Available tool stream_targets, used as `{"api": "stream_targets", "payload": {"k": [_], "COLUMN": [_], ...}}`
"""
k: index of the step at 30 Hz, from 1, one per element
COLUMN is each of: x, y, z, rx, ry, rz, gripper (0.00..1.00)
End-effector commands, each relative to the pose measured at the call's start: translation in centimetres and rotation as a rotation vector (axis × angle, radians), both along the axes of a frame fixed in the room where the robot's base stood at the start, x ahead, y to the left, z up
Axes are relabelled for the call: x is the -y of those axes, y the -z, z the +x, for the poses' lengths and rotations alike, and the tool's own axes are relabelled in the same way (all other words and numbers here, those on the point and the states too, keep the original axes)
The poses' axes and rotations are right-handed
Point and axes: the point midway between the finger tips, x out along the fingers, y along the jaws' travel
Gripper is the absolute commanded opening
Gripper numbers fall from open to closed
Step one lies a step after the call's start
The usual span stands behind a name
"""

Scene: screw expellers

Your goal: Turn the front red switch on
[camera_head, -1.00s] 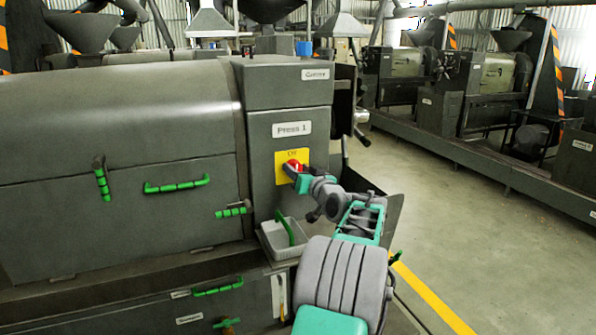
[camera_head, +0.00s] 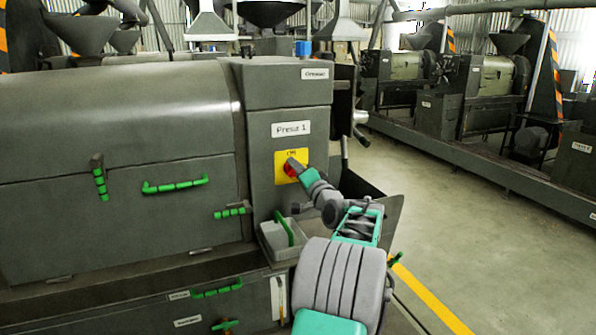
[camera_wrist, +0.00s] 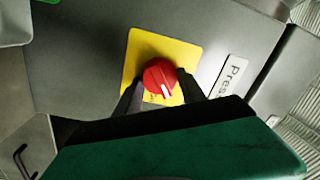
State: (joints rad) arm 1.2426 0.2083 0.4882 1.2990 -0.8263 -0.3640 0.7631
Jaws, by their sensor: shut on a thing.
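The red switch (camera_wrist: 159,77) is a round knob with a white mark, set on a yellow plate (camera_wrist: 133,64) on the front of the grey cabinet labelled Press 1. In the head view the yellow plate (camera_head: 281,172) shows around the red knob (camera_head: 289,169), which is partly hidden by my gripper (camera_head: 296,165). In the wrist view my gripper (camera_wrist: 160,86) has its two dark fingers on either side of the knob, shut on it. The knob's white mark points down and slightly right in that view.
A light grey tray (camera_head: 270,245) with a green handle (camera_head: 284,228) is below the switch. Green handles (camera_head: 176,186) stick out from the press at left. Open floor (camera_head: 470,230) lies to the right, with a yellow line.

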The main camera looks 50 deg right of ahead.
Motion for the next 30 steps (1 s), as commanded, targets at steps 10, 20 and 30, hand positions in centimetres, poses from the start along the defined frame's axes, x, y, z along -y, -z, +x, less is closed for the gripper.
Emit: {"api": "stream_targets", "payload": {"k": [10, 20, 30], "x": [0.05, 0.0, -0.05], "y": [-0.01, 0.16, 0.29], "z": [-0.05, -0.01, 0.01], "rx": [0.166, 0.293, 0.356], "ry": [0.002, 0.002, 0.001], "rz": [0.281, 0.494, 0.596], "gripper": [0.07, 0.07, 0.07]}}
